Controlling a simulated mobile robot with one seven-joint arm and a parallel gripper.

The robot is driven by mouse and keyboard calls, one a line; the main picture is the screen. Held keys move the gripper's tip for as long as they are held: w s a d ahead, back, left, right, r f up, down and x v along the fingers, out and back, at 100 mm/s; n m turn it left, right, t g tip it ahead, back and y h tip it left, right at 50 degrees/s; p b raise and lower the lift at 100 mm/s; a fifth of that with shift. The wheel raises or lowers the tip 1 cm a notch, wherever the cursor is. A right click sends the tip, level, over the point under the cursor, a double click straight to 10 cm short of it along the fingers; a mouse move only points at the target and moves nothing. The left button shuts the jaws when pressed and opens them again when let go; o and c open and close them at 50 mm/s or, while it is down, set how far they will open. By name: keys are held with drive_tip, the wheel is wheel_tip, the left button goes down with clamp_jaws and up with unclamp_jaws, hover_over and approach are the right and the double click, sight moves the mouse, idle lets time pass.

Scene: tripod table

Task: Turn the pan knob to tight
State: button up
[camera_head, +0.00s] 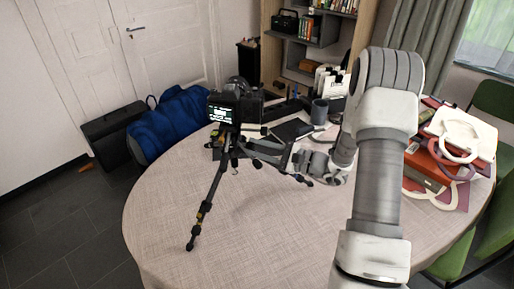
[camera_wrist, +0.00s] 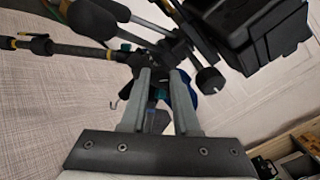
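A black tripod stands on the round table, with a camera (camera_head: 236,104) on top and its screen lit. One tripod leg (camera_head: 208,200) reaches toward the table's front left. My gripper reaches in from the right, beside the tripod just below the camera. In the wrist view my gripper (camera_wrist: 160,75) has its two grey fingers apart, with dark tripod parts showing between and behind them. A round dark knob (camera_wrist: 210,80) sits just right of the right fingertip. I cannot tell which knob is the pan knob, or whether either finger touches a part.
The table (camera_head: 160,215) is clear at its front left. A mug (camera_head: 319,112) and a black tablet-like item (camera_head: 292,130) lie behind my gripper. Red and white bags (camera_head: 462,135) crowd the right side. A blue bag (camera_head: 175,120) is on the floor behind.

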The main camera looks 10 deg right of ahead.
clamp_jaws()
drive_tip(key=shift+m, duration=0.3)
drive_tip(key=m+p, duration=0.2)
drive_tip(key=m, duration=0.2)
drive_tip(key=shift+r+p, duration=0.1)
drive_tip(key=shift+p, duration=0.2)
drive_tip(key=shift+m+p, duration=0.75)
drive_tip(key=shift+m, duration=0.65)
drive_tip(key=shift+o, duration=1.6)
unclamp_jaws()
